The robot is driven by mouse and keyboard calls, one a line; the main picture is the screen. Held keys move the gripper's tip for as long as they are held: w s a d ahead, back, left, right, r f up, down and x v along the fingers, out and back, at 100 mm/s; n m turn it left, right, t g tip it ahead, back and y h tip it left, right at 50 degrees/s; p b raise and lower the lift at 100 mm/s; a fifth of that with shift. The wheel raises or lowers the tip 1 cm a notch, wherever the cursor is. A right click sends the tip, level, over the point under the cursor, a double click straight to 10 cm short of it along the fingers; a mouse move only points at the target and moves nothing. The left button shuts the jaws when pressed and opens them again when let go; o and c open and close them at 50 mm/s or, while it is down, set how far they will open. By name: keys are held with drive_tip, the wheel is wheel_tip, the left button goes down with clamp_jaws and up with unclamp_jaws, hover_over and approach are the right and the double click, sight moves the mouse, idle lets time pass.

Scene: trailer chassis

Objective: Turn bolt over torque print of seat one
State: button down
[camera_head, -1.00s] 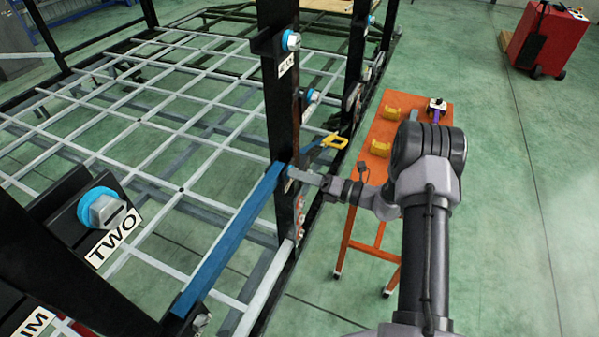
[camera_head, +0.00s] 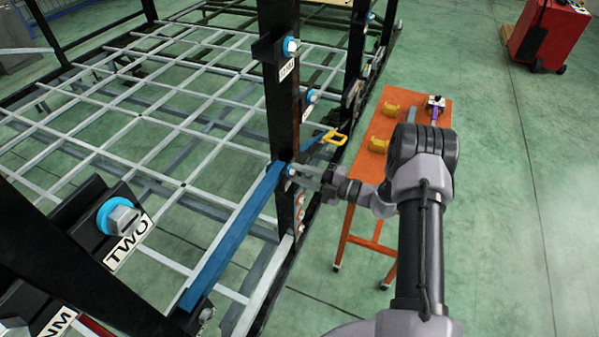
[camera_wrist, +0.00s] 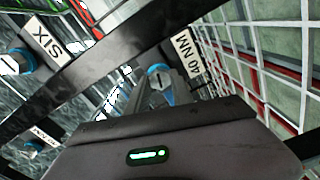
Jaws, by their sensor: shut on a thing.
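A bolt (camera_wrist: 158,76) with a blue washer shows in the middle of the wrist view, beside a white print reading "40 NM" (camera_wrist: 187,56). My gripper (camera_wrist: 147,95) has its grey fingers at this bolt and is shut on it. In the head view my gripper (camera_head: 302,174) reaches the black post (camera_head: 283,105) from the right, where a blue bar meets it. The bolt is mostly hidden there by the fingers. No label reading "ONE" can be made out.
A bolt with a "TWO" label (camera_head: 127,243) is at the lower left. A "SIX" label (camera_wrist: 46,40) shows in the wrist view. An orange table (camera_head: 395,135) with yellow parts stands right of the chassis. A red cart (camera_head: 548,35) is farther back; open floor lies right.

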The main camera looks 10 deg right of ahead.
drive_tip(key=m+p, duration=0.1)
drive_tip(key=m, duration=0.3)
drive_tip(key=shift+f+m, duration=0.1)
drive_tip(key=shift+m, duration=2)
drive_tip(key=c, duration=1.1)
unclamp_jaws()
drive_tip(key=shift+d, duration=0.1)
drive_tip(key=v, duration=1.7)
drive_tip(key=shift+s+d, duration=0.15)
drive_tip(key=shift+s, duration=0.05)
